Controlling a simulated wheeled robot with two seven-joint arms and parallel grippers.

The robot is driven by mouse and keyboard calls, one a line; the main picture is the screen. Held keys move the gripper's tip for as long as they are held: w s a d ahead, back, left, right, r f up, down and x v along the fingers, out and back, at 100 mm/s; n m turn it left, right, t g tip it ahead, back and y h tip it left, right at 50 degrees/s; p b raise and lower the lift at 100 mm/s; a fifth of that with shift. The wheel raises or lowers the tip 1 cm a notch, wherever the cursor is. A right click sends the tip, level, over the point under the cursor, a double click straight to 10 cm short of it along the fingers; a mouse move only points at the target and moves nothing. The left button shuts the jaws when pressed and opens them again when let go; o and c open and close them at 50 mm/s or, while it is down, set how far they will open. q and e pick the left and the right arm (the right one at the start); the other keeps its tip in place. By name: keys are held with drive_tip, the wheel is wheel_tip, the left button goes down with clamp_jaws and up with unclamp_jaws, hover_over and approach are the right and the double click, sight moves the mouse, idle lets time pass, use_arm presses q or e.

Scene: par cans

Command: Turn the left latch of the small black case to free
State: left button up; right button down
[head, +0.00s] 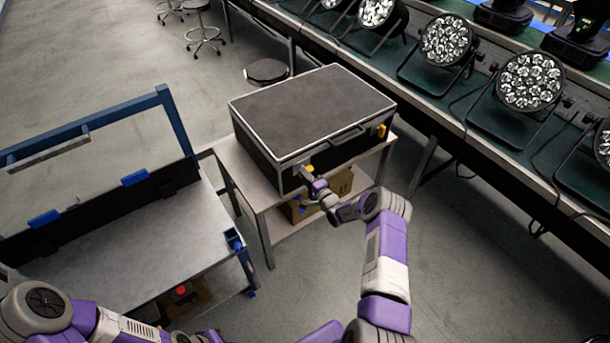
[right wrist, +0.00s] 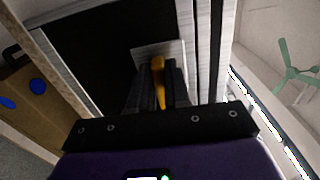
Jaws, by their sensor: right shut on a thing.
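The small black case (head: 312,105) with silver edges lies closed on a small light table. Its left latch, a yellow handle (right wrist: 159,82) on a metal plate (right wrist: 172,50), stands between the fingers of my right gripper (right wrist: 157,88) in the right wrist view. In the head view my right gripper (head: 307,173) is at the left part of the case's front face and is shut on this latch. A second yellow latch (head: 382,131) shows at the right of the front face. My left gripper is out of view.
The small table (head: 267,197) has a cardboard box (head: 340,184) on its lower shelf. A cart with a blue frame (head: 165,240) stands at the left. A long bench with several par cans (head: 447,40) runs along the right. Open floor (head: 480,250) lies between.

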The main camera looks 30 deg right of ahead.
drive_tip(key=shift+w+r, duration=0.1)
drive_tip(key=shift+r, duration=0.05)
drive_tip(key=shift+n, duration=0.3)
drive_tip(key=c, duration=1.1)
unclamp_jaws()
drive_tip(key=s, duration=0.2)
drive_tip(key=s+p, duration=0.1)
drive_tip(key=s, duration=0.2)
drive_tip(key=s+p, duration=0.1)
drive_tip(key=s, duration=0.1)
drive_tip(key=shift+s+d, duration=0.3)
